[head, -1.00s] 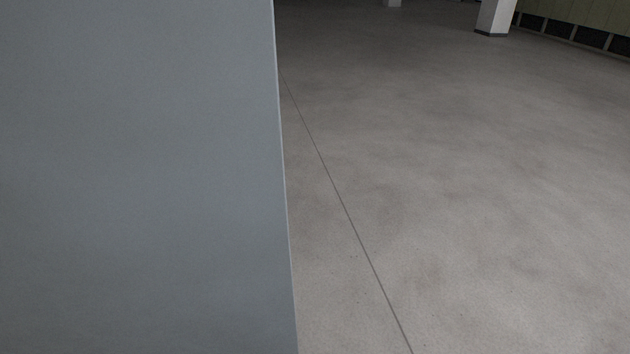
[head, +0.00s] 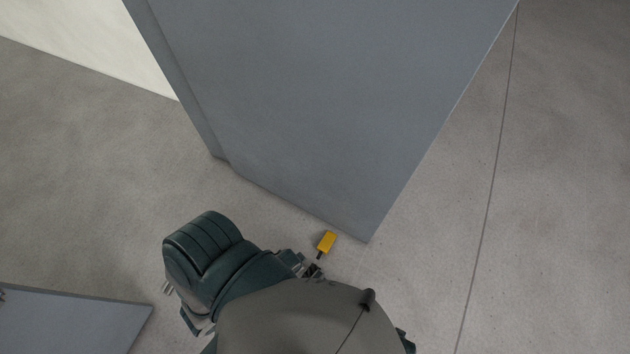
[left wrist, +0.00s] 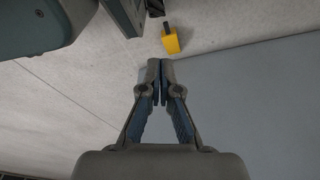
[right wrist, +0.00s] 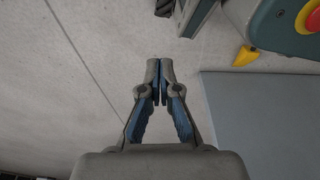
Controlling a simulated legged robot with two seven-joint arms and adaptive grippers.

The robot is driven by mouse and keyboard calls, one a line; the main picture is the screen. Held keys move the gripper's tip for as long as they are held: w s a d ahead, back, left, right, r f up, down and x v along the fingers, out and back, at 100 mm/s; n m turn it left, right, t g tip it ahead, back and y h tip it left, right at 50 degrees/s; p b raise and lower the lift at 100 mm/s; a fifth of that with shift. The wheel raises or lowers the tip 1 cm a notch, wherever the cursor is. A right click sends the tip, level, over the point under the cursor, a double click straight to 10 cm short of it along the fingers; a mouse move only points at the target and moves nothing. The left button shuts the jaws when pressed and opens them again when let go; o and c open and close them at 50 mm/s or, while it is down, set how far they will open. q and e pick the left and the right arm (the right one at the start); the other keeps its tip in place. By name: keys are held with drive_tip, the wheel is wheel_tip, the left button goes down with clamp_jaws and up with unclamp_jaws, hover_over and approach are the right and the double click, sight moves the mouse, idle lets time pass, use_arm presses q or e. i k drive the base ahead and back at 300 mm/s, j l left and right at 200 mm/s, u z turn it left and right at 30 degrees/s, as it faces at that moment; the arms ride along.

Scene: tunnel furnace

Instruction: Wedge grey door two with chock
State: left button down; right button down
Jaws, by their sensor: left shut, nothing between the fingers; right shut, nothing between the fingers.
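A tall grey door (head: 320,90) stands ahead in the head view, its lower edge just above the floor. A yellow chock (head: 326,241) with a short dark stub lies on the floor close to that edge, near its lower right corner; I cannot tell whether they touch. My left gripper (left wrist: 160,72) is shut and empty in the left wrist view, with the chock (left wrist: 171,41) beyond its tips and the door (left wrist: 255,95) at right. My right gripper (right wrist: 160,70) is shut and empty in the right wrist view; the chock (right wrist: 246,56) and door (right wrist: 265,120) are to its right.
Another grey panel (head: 70,322) shows at the lower left of the head view. A pale wall (head: 80,45) is at the upper left. The concrete floor (head: 560,200) right of the door is clear, with a thin dark line along it.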

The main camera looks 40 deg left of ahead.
sight(324, 246)
drive_tip(key=k+z, duration=0.35)
drive_tip(key=k+l+z, duration=0.15)
drive_tip(key=z, duration=0.2)
drive_tip(key=k+j+z, duration=0.15)
drive_tip(key=j+z, duration=0.2)
drive_tip(key=j, duration=0.15)
drive_tip(key=k+j+z, duration=0.25)
drive_tip(key=j+z, duration=0.15)
drive_tip(key=k+j+z, duration=0.35)
drive_tip(key=j, duration=0.3)
drive_tip(key=i+j, duration=0.15)
drive_tip(key=j, duration=0.15)
